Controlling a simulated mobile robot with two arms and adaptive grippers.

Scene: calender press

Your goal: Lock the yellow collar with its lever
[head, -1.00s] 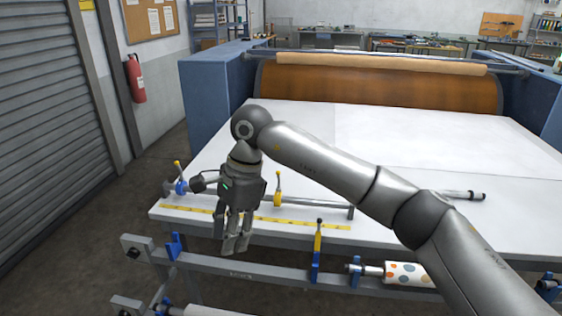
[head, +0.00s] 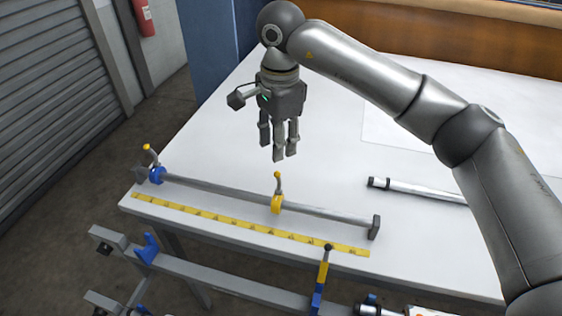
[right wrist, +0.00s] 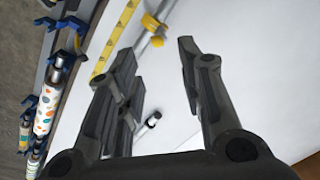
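The yellow collar (head: 277,205) sits around a grey bar (head: 225,197) near the front of the white table. Its lever (head: 278,186) stands nearly upright with a yellow knob on top. The collar also shows in the right wrist view (right wrist: 150,22), beyond the fingertips. My right gripper (head: 278,152) hangs fingers-down above the table, just above and behind the lever in the head view, apparently not touching it. In the right wrist view the fingers (right wrist: 156,48) are spread with nothing between them. My left gripper is not in view.
A blue collar (head: 156,175) with its own lever is at the bar's left end. A yellow ruler strip (head: 240,224) lies in front. Another rod (head: 415,190) lies to the right. The table behind is clear.

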